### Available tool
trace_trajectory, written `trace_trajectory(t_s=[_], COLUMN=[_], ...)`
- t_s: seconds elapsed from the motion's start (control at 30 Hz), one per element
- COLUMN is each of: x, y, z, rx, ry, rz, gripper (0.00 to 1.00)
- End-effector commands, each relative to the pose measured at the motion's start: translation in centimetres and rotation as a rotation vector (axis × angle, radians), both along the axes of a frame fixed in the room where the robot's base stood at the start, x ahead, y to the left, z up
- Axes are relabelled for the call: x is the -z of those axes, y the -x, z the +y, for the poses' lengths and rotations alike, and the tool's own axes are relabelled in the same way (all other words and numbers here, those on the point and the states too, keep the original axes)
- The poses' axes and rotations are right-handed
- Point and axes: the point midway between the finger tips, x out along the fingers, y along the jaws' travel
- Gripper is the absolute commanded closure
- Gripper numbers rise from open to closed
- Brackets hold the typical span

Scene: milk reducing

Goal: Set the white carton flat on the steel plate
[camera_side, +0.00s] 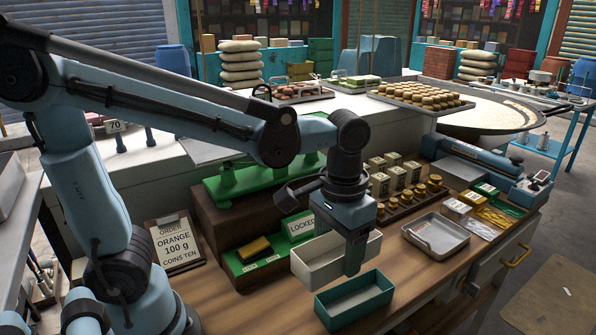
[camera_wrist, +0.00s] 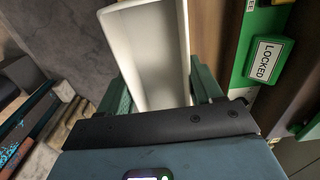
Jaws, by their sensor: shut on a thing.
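The white carton (camera_side: 312,266) is an open-topped, box-like tray near the middle of the side view. My gripper (camera_side: 350,262) points down and is shut on it, one finger showing against its near right side. In the wrist view the white carton (camera_wrist: 160,50) lies between my two fingers (camera_wrist: 157,95). I cannot tell whether its underside touches anything. A shallow steel tray (camera_side: 436,238) sits on the wooden counter to the right. A flat grey plate (camera_side: 462,172) lies by the blue device farther back. I cannot tell which is the steel plate.
A teal open box (camera_side: 354,301) stands just in front of the carton. A green LOCKED holder (camera_side: 300,226) is close behind it. An order clipboard (camera_side: 175,243) stands at left. Gold-topped pieces (camera_side: 410,201) and small packets (camera_side: 480,207) flank the steel tray.

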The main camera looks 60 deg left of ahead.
Motion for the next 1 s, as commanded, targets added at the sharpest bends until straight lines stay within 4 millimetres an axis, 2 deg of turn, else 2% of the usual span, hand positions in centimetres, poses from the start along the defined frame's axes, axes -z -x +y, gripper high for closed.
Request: trace_trajectory(t_s=[0.2, 0.37, 0.5, 0.7, 0.83, 1.0], x=[-5.8, -10.3, -14.3, -19.1, -21.2, -22.4], y=[-2.4, -2.7, -1.7, 0.8, 2.5, 3.6], z=[5.3, 9.5, 13.1, 17.2, 18.6, 19.5], rx=[-0.003, 0.003, 0.009, 0.018, 0.024, 0.029], ry=[0.0, 0.0, 0.0, 0.0, 0.0, 0.0], rz=[0.0, 0.0, 0.0, 0.0, -0.001, -0.001], gripper=[0.63, 0.63, 0.63, 0.63, 0.63, 0.63])
